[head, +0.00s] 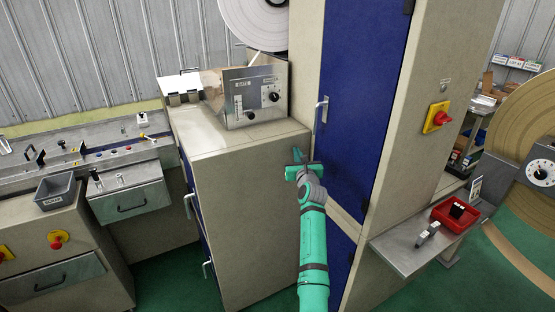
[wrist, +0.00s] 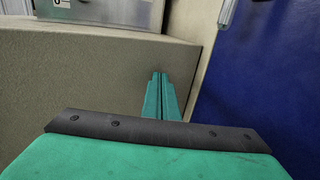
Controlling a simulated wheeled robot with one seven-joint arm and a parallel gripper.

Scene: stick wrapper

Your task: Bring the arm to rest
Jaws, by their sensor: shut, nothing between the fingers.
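My gripper (head: 298,157) is at the end of my green arm, in front of the beige cabinet (head: 240,190) near its right front edge. In the wrist view its two green fingers (wrist: 159,80) lie together, shut, with nothing held. The fingers point at the beige cabinet (wrist: 80,90). I cannot tell whether they touch it. The blue door (wrist: 270,90) is close on the right in the wrist view; it also shows in the head view (head: 350,100).
A control box (head: 255,95) stands on the cabinet. The blue door has a metal handle (head: 321,112). A metal shelf (head: 420,245) with a red bin (head: 455,214) juts out on the right. A grey bin (head: 56,188) sits at left. Green floor shows below.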

